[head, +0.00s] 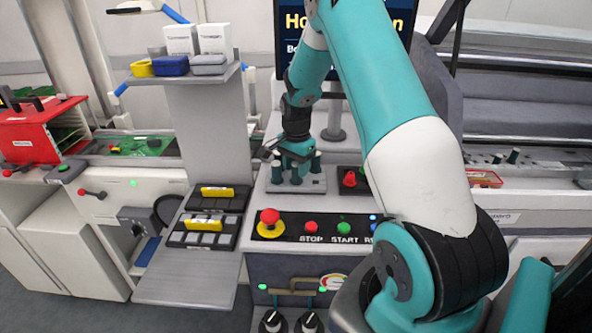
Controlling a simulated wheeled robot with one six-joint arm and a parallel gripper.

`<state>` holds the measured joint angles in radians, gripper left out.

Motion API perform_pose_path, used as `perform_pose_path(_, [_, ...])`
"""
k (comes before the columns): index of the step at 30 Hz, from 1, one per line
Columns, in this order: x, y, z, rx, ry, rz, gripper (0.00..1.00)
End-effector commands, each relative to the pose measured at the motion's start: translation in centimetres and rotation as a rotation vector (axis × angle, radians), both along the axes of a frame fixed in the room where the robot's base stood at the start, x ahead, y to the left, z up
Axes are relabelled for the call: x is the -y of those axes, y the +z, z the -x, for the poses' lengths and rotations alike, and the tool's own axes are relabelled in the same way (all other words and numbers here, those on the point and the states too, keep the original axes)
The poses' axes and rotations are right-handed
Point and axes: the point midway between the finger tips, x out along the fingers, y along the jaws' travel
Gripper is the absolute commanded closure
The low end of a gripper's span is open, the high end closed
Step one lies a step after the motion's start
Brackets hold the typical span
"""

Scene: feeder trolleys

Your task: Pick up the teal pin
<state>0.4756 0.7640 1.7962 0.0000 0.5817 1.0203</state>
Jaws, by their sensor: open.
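Several dark teal pins (276,173) stand upright in a light grey block (312,187) on the machine's top, in the middle of the head view. My gripper (290,158) is open and points down, just above and among the tops of these pins. It partly hides the block and the pins behind it. At this size I cannot tell whether its fingers touch a pin or stand around one.
A red knob (349,179) on a dark plate is right of the block. In front is a panel with an emergency stop (269,217) and buttons. Left are black trays (205,231) with yellow-handled parts. A grey upright shelf (195,78) holds boxes.

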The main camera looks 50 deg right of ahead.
Motion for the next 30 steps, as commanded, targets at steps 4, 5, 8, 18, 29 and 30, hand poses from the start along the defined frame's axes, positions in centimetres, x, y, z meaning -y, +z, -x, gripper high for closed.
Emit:
perform_pose_path(4, [0.0,-1.6,0.0,-0.002,0.0,-0.001,0.58])
perform_pose_path(5, [0.0,-1.8,0.0,-0.001,0.0,-0.001,0.58])
perform_pose_path(8, [0.0,-2.0,0.0,0.001,0.0,0.001,0.58])
perform_pose_path(18, [0.0,-2.0,0.0,0.001,0.0,0.0,0.96])
perform_pose_path(29, [0.0,-1.4,-0.1,0.002,0.0,0.001,0.96])
perform_pose_path(30, [0.1,-1.1,-0.1,0.003,0.0,0.001,0.96])
